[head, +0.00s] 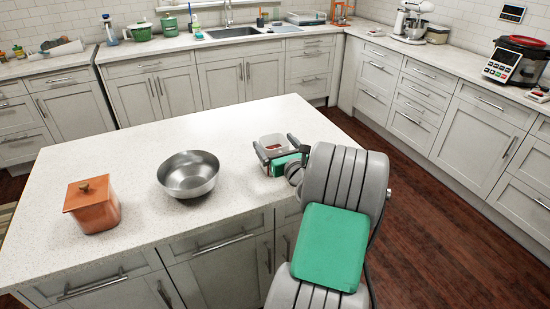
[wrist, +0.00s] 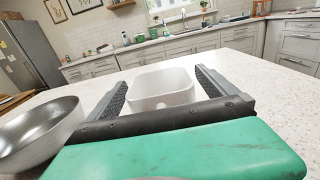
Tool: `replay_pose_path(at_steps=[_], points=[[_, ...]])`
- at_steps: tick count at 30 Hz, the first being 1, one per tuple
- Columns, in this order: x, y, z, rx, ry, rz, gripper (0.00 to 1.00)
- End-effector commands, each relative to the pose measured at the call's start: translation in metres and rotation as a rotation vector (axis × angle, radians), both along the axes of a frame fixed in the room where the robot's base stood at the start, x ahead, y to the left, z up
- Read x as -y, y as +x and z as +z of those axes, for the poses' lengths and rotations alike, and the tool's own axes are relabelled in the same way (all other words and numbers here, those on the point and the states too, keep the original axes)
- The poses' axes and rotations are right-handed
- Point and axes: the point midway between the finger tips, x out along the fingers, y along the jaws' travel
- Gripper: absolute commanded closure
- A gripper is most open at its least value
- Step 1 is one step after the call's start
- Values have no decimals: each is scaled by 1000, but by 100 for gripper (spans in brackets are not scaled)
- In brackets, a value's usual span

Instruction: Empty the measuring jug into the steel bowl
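The steel bowl (head: 188,174) stands upright on the white island, left of my gripper; it also shows at the left edge of the wrist view (wrist: 40,130). In the wrist view the container (wrist: 162,90) sits between and beyond my finger pads, with gaps at both sides. My gripper (head: 277,146) is open, low over the island. No handle or spout shows, and the container's near lower part is partly hidden.
An orange lidded pot (head: 92,204) stands on the island left of the bowl. The island top (head: 130,150) is otherwise clear. Counters with a sink (head: 232,32), a stand mixer (head: 412,20) and a red-topped cooker (head: 515,60) line the walls, beyond a wood floor.

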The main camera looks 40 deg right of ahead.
Motion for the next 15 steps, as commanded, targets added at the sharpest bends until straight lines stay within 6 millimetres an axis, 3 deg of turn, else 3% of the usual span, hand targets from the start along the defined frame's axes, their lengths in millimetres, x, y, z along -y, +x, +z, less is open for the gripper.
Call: replay_pose_path(at_steps=[15], points=[[0,0,0,0,0,1,47]])
